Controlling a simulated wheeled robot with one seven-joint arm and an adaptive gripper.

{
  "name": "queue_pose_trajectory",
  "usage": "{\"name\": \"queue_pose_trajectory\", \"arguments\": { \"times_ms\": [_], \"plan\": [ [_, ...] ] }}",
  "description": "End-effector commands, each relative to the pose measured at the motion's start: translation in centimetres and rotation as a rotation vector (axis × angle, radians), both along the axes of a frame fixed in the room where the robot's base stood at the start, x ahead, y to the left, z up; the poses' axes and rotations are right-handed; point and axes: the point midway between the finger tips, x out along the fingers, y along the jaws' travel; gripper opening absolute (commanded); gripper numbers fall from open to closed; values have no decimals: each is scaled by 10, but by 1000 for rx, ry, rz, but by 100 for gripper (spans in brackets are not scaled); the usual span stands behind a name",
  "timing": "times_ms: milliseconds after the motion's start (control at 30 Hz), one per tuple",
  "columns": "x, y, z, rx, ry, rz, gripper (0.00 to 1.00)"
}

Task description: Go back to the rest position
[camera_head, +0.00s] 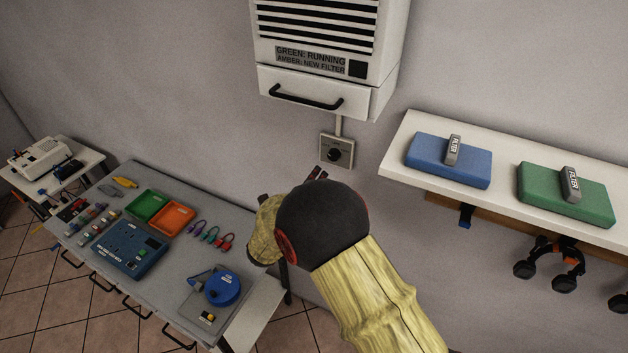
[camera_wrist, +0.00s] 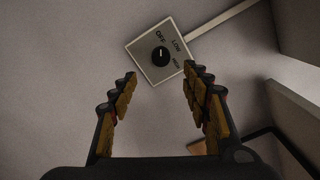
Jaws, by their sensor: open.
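My gripper (camera_wrist: 158,100) is open and empty in the wrist view, its two padded fingers spread apart. Beyond the fingertips is a square wall switch plate (camera_wrist: 161,52) with a black round knob (camera_wrist: 160,57) and printed labels, one reading OFF. The fingers appear apart from the knob. In the head view the switch plate (camera_head: 337,151) is on the wall below a white filter unit (camera_head: 325,50). My arm reaches up from the lower right, and its dark rounded wrist hides most of the gripper; only the finger ends (camera_head: 316,174) show, just below left of the plate.
A white shelf (camera_head: 402,136) at right holds a blue filter case (camera_head: 448,160) and a green one (camera_head: 566,195), with headphones hanging below. A grey workbench (camera_head: 185,270) at left carries trays (camera_head: 171,219), a blue panel (camera_head: 130,249), cables and a blue reel (camera_head: 222,288). Tiled floor shows in front.

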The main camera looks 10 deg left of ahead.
Motion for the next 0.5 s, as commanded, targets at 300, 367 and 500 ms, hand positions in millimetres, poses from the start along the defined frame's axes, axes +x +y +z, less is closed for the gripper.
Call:
{"name": "queue_pose_trajectory", "arguments": {
  "times_ms": [300,367,500],
  "plan": [
    [0,0,0,8,-3,0,48],
    [0,0,0,30,-11,0,48],
    [-1,-4,-9,172,-28,-20,48]
  ]
}}
